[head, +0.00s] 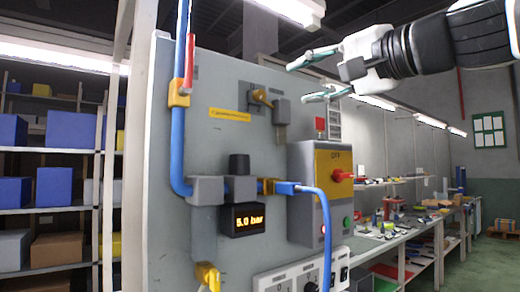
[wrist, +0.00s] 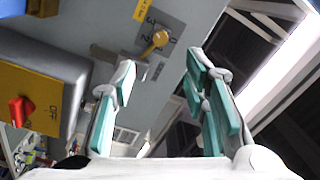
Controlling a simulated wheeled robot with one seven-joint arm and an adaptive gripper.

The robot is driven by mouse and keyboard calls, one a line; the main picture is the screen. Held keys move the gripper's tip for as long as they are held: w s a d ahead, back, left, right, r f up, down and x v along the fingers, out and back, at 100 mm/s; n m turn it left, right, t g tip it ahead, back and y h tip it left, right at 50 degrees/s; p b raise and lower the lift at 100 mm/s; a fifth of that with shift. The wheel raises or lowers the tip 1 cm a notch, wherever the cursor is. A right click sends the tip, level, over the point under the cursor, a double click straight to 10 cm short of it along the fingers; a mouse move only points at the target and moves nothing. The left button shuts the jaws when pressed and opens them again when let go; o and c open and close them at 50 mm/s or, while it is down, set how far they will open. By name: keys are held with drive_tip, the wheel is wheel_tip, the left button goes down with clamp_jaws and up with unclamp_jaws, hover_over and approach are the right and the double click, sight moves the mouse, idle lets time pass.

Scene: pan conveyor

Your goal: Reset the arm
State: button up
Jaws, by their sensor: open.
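My gripper (head: 307,78) is open and empty at the upper right of the head view, in front of the grey panel (head: 225,150). Its two teal-padded fingers also show in the wrist view (wrist: 158,85), spread apart. My white and black arm reaches in from the right edge. Beyond the fingers in the wrist view is a yellow knob (wrist: 157,42) on the panel. No contact between the fingers and anything shows.
The panel carries a blue pipe (head: 178,130) with a red lever (head: 189,64), a display (head: 245,219) reading 5.0 bar, and a grey-yellow switch box (head: 304,225) with a red rotary handle (head: 341,176). Shelves (head: 50,209) stand left. A cluttered bench (head: 425,233) runs along the right.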

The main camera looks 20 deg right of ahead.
drive_tip(key=s+a+f+n+g+h+p, duration=0.1)
drive_tip(key=s+a+f+n+g+p, duration=0.2)
drive_tip(key=f, duration=0.7)
drive_tip(key=s+a+f+n+g+h+p, duration=0.15)
drive_tip(key=a+f+g, duration=0.25)
drive_tip(key=f, duration=0.7)
drive_tip(key=s+d+f+n+g+h+p, duration=0.1)
drive_tip(key=s+f+n+g, duration=0.1)
drive_tip(key=s+f, duration=0.5)
drive_tip(key=s+d+f+n+g+h+p, duration=0.1)
drive_tip(key=s+f+g, duration=0.3)
drive_tip(key=s+f, duration=0.4)
wheel_tip(320, 180, down, 4)
drive_tip(key=shift+d+r+n+h, duration=0.15)
drive_tip(key=shift+d+n+h, duration=0.3)
drive_tip(key=shift+n+h, duration=0.35)
